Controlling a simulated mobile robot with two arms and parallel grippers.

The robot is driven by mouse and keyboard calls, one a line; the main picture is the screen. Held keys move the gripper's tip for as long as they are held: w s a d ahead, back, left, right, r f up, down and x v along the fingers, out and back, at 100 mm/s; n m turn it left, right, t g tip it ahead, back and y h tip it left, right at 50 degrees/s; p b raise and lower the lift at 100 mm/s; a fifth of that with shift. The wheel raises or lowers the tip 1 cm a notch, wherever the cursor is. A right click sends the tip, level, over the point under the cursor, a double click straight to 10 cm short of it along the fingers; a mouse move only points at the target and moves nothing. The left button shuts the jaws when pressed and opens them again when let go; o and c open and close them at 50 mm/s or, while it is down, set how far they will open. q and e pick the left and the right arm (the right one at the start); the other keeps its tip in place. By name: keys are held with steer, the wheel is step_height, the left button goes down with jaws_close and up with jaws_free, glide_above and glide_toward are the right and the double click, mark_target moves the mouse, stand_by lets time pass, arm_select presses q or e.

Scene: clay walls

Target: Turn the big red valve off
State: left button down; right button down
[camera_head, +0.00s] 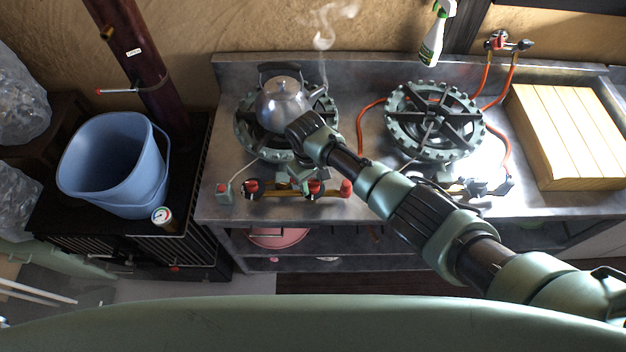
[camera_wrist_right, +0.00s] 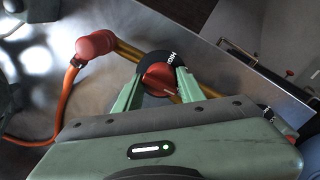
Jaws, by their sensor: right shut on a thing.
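A red valve knob (camera_wrist_right: 158,78) on a black dial with white lettering sits on a brass pipe at the front of the left burner. My right gripper (camera_wrist_right: 160,85) has its two green fingers on either side of the knob, shut on it. In the head view my right arm reaches across from the lower right, and the gripper (camera_head: 297,175) is low over the front pipe. Red knobs show on that pipe at the right (camera_head: 314,187) and at the left (camera_head: 252,186). My left gripper is not in view.
A steaming kettle (camera_head: 282,104) stands on the left burner (camera_head: 244,133), close beside my right arm. A second burner (camera_head: 435,120), orange hoses (camera_head: 364,122) and a wooden box (camera_head: 570,135) are to the right. A blue bucket (camera_head: 110,165) stands at the left.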

mark_target(309, 184)
steer(key=shift+a+m, duration=0.2)
steer(key=shift+m, duration=0.2)
steer(key=c, duration=0.9)
jaws_free()
steer(key=shift+s+a+r, duration=0.1)
steer(key=shift+a+r, duration=0.05)
steer(key=shift+r, duration=1.8)
steer(key=shift+s+a+r, duration=0.1)
steer(key=shift+r, duration=1.85)
